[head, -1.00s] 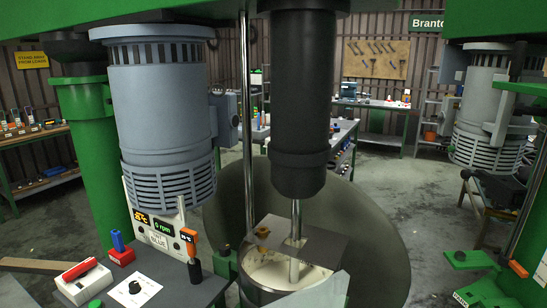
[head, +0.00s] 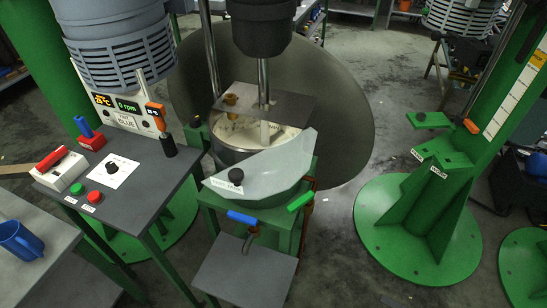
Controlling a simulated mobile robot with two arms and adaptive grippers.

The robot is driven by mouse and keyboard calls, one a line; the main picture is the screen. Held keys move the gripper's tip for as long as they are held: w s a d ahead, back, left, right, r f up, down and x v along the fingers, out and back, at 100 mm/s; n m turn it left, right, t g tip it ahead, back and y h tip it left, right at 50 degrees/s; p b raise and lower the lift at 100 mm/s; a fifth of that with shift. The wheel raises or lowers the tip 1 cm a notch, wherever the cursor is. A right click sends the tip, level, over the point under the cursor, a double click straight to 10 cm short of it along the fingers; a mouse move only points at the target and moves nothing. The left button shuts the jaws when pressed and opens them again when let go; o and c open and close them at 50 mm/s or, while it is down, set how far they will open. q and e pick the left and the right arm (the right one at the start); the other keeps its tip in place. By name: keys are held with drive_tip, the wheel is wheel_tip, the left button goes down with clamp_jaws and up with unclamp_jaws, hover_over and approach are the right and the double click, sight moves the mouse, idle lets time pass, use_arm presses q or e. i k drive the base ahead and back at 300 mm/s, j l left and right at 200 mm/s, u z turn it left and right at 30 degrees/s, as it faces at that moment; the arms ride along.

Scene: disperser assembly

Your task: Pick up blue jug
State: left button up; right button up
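The blue jug (head: 19,240) stands upright on a grey table at the lower left of the head view. The left edge of the picture cuts off part of it. Its handle faces right. Neither of my grippers shows in the head view, so I cannot see what state they are in.
The grey control bench (head: 120,185) with switches and buttons stands just behind the jug's table (head: 60,265). A metal mixing vessel (head: 262,170) on a green stand is at the centre, with a grey plate (head: 245,272) low in front. Open floor (head: 340,265) lies to the right.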

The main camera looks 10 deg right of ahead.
sight(15, 237)
drive_tip(key=u, duration=1.75)
drive_tip(key=z, duration=1.85)
drive_tip(key=u, duration=1.85)
